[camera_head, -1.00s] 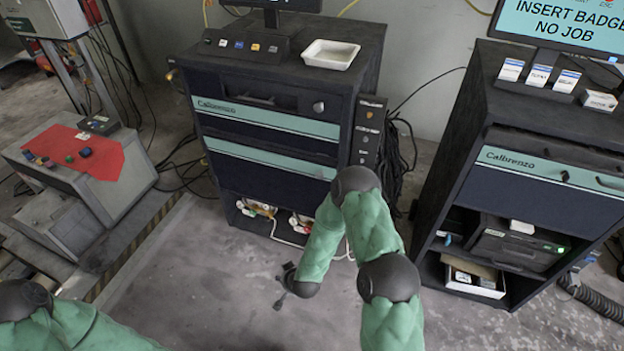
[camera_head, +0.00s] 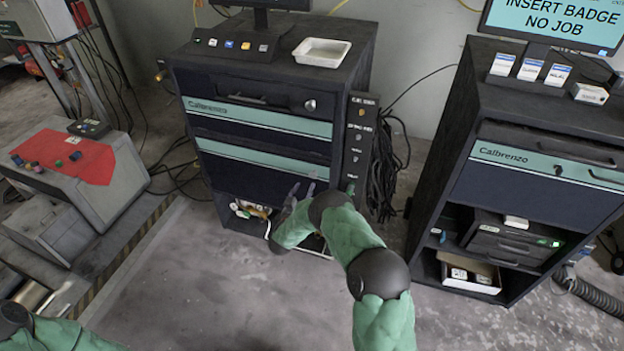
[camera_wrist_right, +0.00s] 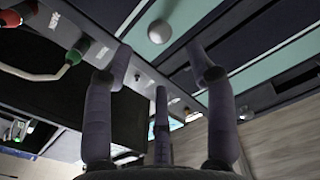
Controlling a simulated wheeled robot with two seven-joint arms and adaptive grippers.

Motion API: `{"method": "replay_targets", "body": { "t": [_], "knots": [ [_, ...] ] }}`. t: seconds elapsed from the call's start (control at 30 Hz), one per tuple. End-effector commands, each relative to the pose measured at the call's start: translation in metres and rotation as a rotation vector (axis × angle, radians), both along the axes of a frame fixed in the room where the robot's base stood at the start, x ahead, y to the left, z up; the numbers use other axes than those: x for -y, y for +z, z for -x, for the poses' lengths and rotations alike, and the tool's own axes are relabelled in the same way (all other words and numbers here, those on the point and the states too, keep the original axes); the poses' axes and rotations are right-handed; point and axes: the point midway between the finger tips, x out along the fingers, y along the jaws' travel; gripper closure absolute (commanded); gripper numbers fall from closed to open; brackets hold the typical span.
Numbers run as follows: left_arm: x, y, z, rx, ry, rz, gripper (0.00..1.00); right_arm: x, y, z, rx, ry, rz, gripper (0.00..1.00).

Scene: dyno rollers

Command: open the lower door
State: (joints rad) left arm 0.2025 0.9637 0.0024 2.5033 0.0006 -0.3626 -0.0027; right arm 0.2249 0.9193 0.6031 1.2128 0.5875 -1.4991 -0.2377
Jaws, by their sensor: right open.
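The cabinet with two teal-striped fronts stands at centre left in the head view. Its lower door (camera_head: 250,176) is dark blue with a teal band along the top and looks shut. My right gripper (camera_head: 302,189) is in front of this door's lower right part. In the right wrist view my right gripper (camera_wrist_right: 156,62) is open, its fingers spread and empty. My left gripper is out of view; only part of my left arm shows.
The upper drawer (camera_head: 255,118) above has a round lock. An open shelf (camera_head: 243,215) below holds cables and connectors. A second cabinet (camera_head: 540,185) stands to the right, and a bench with a red mat (camera_head: 75,150) to the left. The floor (camera_head: 215,280) in front is clear.

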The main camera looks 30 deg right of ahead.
Motion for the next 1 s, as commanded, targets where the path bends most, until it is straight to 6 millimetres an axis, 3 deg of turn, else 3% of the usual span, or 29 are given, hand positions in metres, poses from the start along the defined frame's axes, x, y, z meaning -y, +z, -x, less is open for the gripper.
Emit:
{"method": "replay_targets", "body": {
  "t": [0.4,0.87,0.9,1.0],
  "knots": [
    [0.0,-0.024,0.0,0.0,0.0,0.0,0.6,0.052,-0.002,-0.044,0.002,0.0,-0.001,0.44],
    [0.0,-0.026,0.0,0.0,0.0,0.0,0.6,0.062,0.0,-0.053,0.0,0.002,0.0,0.44],
    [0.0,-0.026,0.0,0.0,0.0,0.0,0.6,0.061,0.0,-0.053,0.0,0.002,0.0,0.46],
    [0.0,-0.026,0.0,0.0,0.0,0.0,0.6,0.061,0.0,-0.053,-0.001,0.002,-0.001,0.75]
  ]
}}
